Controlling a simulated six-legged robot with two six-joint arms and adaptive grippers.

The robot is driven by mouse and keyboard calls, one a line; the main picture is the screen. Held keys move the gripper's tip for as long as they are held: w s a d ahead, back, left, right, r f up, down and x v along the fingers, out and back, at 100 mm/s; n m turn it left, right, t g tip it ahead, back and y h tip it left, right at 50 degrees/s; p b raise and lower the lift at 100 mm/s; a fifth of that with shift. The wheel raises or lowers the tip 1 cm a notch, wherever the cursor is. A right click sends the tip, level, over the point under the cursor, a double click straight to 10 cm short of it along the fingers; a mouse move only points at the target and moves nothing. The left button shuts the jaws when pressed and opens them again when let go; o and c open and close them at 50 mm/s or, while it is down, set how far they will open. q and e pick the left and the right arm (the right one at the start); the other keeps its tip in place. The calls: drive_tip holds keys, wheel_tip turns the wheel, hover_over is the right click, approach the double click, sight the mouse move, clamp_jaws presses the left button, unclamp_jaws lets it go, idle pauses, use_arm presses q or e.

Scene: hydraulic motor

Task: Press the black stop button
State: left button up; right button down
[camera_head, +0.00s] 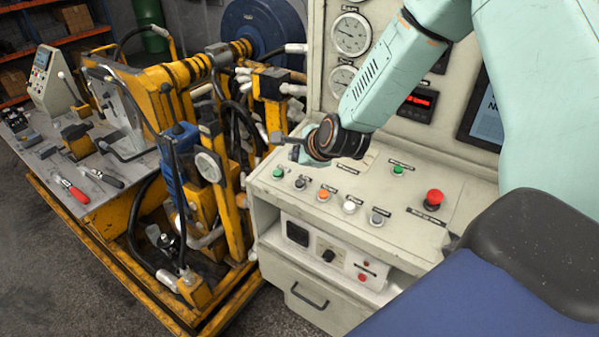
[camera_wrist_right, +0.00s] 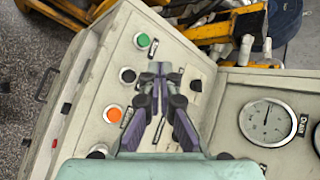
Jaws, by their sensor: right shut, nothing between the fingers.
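The black button (camera_head: 300,184) sits on the sloped top of the beige control console, between a green button (camera_head: 278,173) and an orange button (camera_head: 324,195). In the right wrist view the black button (camera_wrist_right: 128,75) shows just left of my fingers, uncovered. My right gripper (camera_head: 280,138) reaches in from the upper right and hangs over the back left part of the console top. In the wrist view its fingers (camera_wrist_right: 160,72) are together and empty. I cannot tell their exact height above the panel. My left gripper is not in view.
A white button (camera_head: 349,207), a grey-black button (camera_head: 377,218) and a red mushroom button (camera_head: 433,199) are on the same panel. Gauges (camera_head: 351,34) stand on the upright panel behind. A yellow rig with hoses (camera_head: 150,95) stands close on the left.

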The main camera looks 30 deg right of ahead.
drive_tip(key=shift+w+d+r+m, duration=0.3)
drive_tip(key=shift+r+m, duration=0.2)
drive_tip(key=shift+m, duration=0.2)
drive_tip(key=shift+a, duration=0.1)
drive_tip(key=b, duration=0.5)
hover_over(300, 186)
wheel_tip(300, 186, down, 8)
drive_tip(key=shift+a+r, duration=0.1)
drive_tip(key=shift+r, duration=0.1)
drive_tip(key=shift+f+b, duration=0.6)
drive_tip(key=shift+b, duration=0.2)
drive_tip(key=shift+f+b, duration=0.45)
drive_tip(key=shift+b, duration=0.2)
